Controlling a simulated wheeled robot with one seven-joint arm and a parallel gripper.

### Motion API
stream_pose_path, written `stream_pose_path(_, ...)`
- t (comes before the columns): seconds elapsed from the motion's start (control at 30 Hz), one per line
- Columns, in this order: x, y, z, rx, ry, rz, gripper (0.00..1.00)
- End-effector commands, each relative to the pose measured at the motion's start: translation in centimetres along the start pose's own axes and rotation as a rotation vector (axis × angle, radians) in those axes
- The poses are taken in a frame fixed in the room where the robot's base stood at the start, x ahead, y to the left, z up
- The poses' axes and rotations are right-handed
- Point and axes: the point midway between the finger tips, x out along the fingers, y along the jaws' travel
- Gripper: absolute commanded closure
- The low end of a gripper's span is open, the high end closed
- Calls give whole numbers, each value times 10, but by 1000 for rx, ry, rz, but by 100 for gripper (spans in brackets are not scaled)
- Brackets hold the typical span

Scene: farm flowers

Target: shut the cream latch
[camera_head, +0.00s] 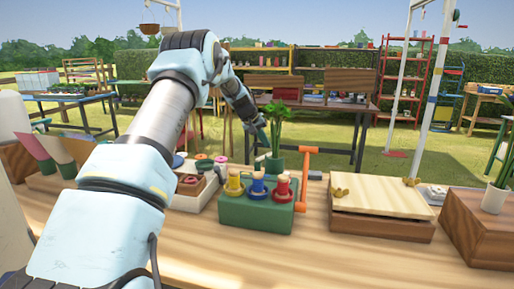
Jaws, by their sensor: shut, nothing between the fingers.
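I cannot make out a cream latch for certain. A wooden box (382,226) with a cream lid (388,196) stands on the bench right of centre. The lid looks slightly raised or tilted, and two small brass-coloured fittings (342,193) show at its left corners. My arm reaches from the lower left to the upper middle and bends down. My gripper (264,138) is small in the view, shut and empty. It appears in front of or beside a potted plant, left of the box and apart from it.
A green block (256,213) with yellow, blue and red pegged pieces and an orange upright handle (302,178) stand left of the box. A brown box (480,228) with a white pot (495,197) is at right. The bench's front (300,262) is clear.

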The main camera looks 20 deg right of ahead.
Motion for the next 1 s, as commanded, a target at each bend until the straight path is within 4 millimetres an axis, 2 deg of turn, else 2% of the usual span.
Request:
stream_pose_path(0.8,-1,36,34,636,-310,306,100)
stream_pose_path(1.0,0,37,38,683,-333,327,100)
